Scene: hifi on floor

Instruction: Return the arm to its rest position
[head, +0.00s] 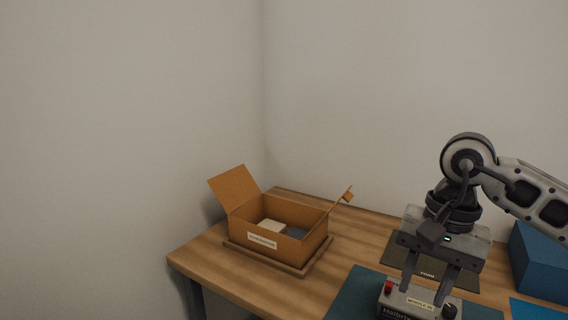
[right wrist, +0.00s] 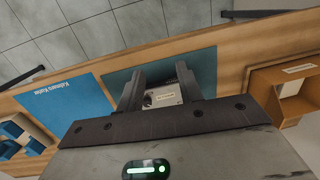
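My right gripper (head: 422,294) points down over the front of the table, its two fingers apart. A small grey device (head: 408,304) with a red knob and a black knob sits just below the fingertips. In the right wrist view the device (right wrist: 163,97) shows between the spread fingers (right wrist: 161,84), apparently beyond them; I cannot tell whether they touch it. My right arm (head: 515,190) comes in from the right, bent above the table. My left gripper is out of view.
An open cardboard box (head: 290,250) with items inside stands on a wooden tray (head: 296,269) at the table's left. A blue box (head: 540,262) stands at the right. A teal mat (head: 345,292) lies under the device. Walls rise behind the wooden table (head: 205,259).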

